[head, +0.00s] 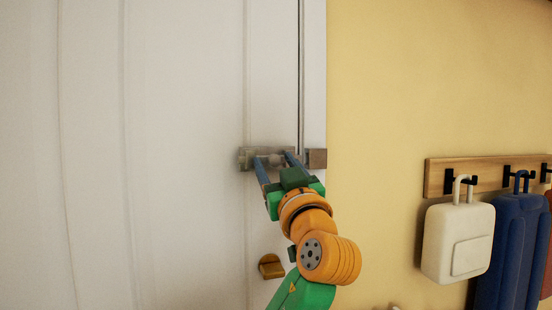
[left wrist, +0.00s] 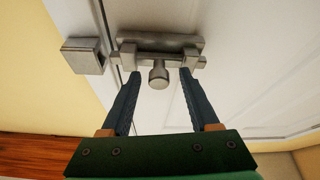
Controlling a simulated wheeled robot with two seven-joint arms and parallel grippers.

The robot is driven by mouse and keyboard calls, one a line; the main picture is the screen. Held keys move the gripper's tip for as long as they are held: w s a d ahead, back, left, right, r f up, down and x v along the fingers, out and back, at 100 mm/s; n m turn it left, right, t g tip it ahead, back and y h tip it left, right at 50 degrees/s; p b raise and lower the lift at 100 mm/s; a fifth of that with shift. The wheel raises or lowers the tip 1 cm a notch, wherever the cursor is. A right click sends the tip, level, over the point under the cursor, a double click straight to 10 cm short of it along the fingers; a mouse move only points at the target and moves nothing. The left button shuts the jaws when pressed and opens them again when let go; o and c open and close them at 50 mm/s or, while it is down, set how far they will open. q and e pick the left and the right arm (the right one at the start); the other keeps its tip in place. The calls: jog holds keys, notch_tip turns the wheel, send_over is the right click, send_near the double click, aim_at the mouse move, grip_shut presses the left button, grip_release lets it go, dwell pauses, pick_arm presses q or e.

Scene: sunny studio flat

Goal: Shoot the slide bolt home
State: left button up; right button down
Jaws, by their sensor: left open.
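The grey metal slide bolt (head: 246,158) is mounted on the white door (head: 190,90). Its keeper (head: 316,158) is on the frame to its right. In the left wrist view, the bolt (left wrist: 160,41) has a round knob (left wrist: 158,76) hanging from its bar, and the keeper (left wrist: 85,56) shows at the left. A small gap shows between the bar's end and the keeper. My left gripper (head: 274,160) is open at the bolt. Its fingers (left wrist: 161,73) stand on either side of the knob, with space on both sides. My right gripper is not in view.
A brass-coloured handle (head: 270,266) sits on the door below the bolt, close to my left arm. On the yellow wall at right, a wooden hook rail (head: 436,178) carries a cream bag (head: 455,240) and a blue one (head: 508,250). The wall between is clear.

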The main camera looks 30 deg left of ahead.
pick_arm(q)
jog(key=shift+d, duration=0.1)
jog(key=shift+c, duration=0.2)
jog(key=c, duration=0.3)
grip_shut()
dwell(0.8)
